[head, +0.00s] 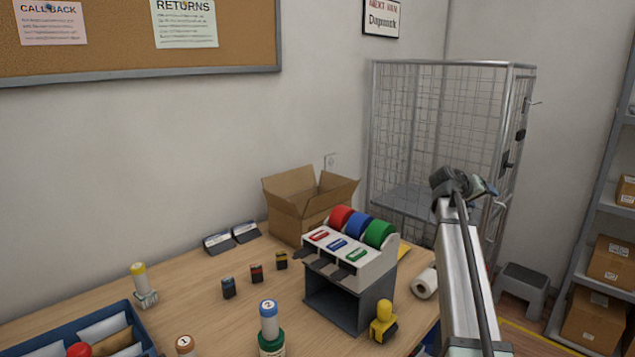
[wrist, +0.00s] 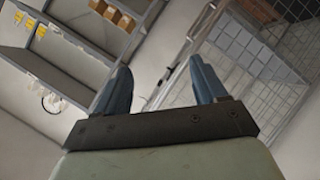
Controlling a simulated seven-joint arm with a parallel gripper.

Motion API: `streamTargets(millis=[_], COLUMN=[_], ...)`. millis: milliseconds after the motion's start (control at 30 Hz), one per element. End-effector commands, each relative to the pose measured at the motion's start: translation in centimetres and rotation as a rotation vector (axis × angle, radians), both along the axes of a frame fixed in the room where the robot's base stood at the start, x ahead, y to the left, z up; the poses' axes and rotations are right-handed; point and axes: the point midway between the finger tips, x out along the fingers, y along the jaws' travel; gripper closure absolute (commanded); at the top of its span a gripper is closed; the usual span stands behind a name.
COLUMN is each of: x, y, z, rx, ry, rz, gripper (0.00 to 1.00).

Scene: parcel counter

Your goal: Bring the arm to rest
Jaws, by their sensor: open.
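My arm rises at the right of the head view, beyond the right edge of the counter. My gripper (head: 484,187) is at its upper end, in front of the wire cage and well above the counter top. In the wrist view my gripper (wrist: 166,85) shows two blue fingers set wide apart with nothing between them. The gripper is open and empty, and it touches nothing that I can see. The wrist view looks out on the shelves and the cage, tilted, not on the counter.
The wooden counter (head: 190,305) holds a dispenser (head: 375,277) with red, blue and green rolls, an open cardboard box (head: 296,215), several stamps and a blue tray (head: 140,328). A wire cage (head: 440,125) stands behind my arm. Shelves (head: 608,208) with parcels and a grey step stool (head: 524,285) are at right.

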Motion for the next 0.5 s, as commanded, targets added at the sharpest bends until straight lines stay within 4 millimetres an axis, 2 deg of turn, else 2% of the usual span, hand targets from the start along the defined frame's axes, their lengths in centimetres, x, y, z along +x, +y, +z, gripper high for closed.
streamTargets(millis=[33,300,400,500], x=[-0.4,-3.3,-4.9,-6.6], y=[-2.6,-13.6,-16.9,-19.2], z=[-2.2,-11.9,-15.8,-19.9], rx=[0.000,-0.008,-0.007,0.004], ry=[-0.021,-0.169,-0.215,-0.246], rz=[-0.044,-0.229,-0.279,-0.319], gripper=[0.29,0.29,0.29,0.29])
